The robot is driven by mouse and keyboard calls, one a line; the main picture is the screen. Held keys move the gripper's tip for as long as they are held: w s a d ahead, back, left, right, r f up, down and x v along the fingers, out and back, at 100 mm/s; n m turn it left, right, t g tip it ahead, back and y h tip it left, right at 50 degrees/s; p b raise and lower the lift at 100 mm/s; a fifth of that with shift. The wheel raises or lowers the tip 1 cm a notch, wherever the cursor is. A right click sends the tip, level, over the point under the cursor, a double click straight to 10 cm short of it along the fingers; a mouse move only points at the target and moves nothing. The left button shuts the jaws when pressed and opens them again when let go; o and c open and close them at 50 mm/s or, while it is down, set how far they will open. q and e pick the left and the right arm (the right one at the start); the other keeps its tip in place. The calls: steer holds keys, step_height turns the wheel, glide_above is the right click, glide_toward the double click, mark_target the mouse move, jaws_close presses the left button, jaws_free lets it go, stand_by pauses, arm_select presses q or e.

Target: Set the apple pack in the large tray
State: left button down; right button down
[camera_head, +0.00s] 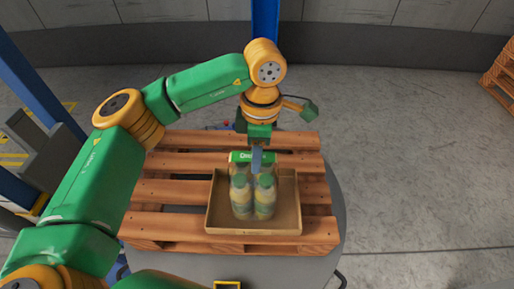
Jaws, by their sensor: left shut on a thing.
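The large tray (285,215) is a shallow brown cardboard tray lying on a wooden pallet. The apple pack (253,200) is a group of bottles with green caps and pale yellow-green bodies, with a green label strip on top. It is inside the tray's outline, left of its middle; whether it touches the tray floor I cannot tell. My left gripper (256,157) reaches down from above and is shut on the pack at its top. The fingertips are partly hidden against the pack. My right gripper is not in view.
The wooden pallet (160,190) rests on a round grey table (335,185). The right part of the tray is empty. Blue posts (265,20) stand behind and at the left. More pallets (500,75) are at the far right. Open floor lies to the right.

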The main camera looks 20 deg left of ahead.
arm_select(q)
steer(key=c, duration=0.6)
jaws_free()
steer(key=shift+s, duration=0.1)
steer(key=shift+o, duration=0.2)
steer(key=shift+r, duration=0.1)
steer(key=shift+r, duration=0.35)
step_height(320, 180, up, 4)
steer(key=shift+d+f+b, duration=0.15)
steer(key=shift+b, duration=0.45)
step_height(320, 180, up, 8)
steer(key=p, duration=0.2)
steer(key=shift+d+f, duration=0.2)
steer(key=shift+w, duration=0.2)
